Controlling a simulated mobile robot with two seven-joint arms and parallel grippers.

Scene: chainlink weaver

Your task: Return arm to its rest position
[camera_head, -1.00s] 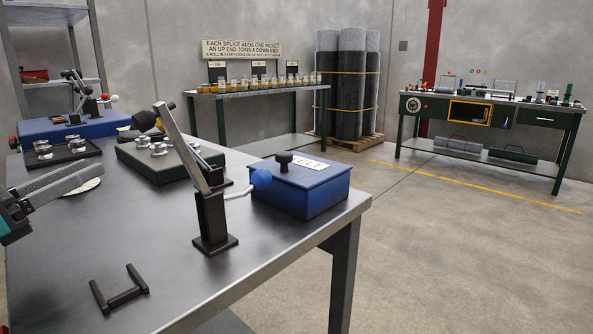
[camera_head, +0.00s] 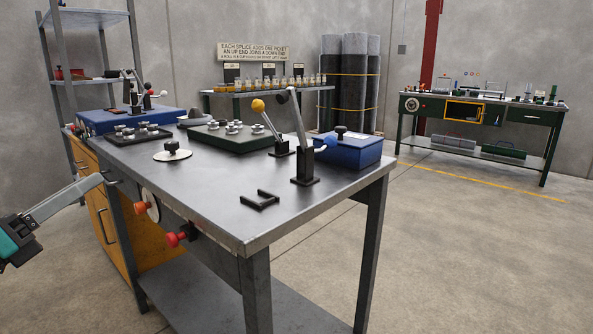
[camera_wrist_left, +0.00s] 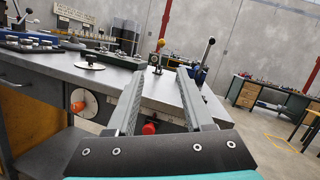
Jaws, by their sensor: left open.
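My left gripper (camera_head: 102,180) shows at the left of the head view, in the air beside the front left of the steel workbench (camera_head: 205,185). In the left wrist view its two fingers (camera_wrist_left: 156,92) stand wide apart with nothing between them, pointing toward the bench. The fingers appear apart from the bench, at about the height of its top. My right gripper is in neither view.
The bench holds a black bracket (camera_head: 260,200), upright levers (camera_head: 304,150), a blue box (camera_head: 352,152) and a green tray (camera_head: 215,138). Red knobs (camera_head: 176,238) stick out from its front. An orange cabinet (camera_head: 103,215) stands at the left. Open floor (camera_head: 460,250) lies right.

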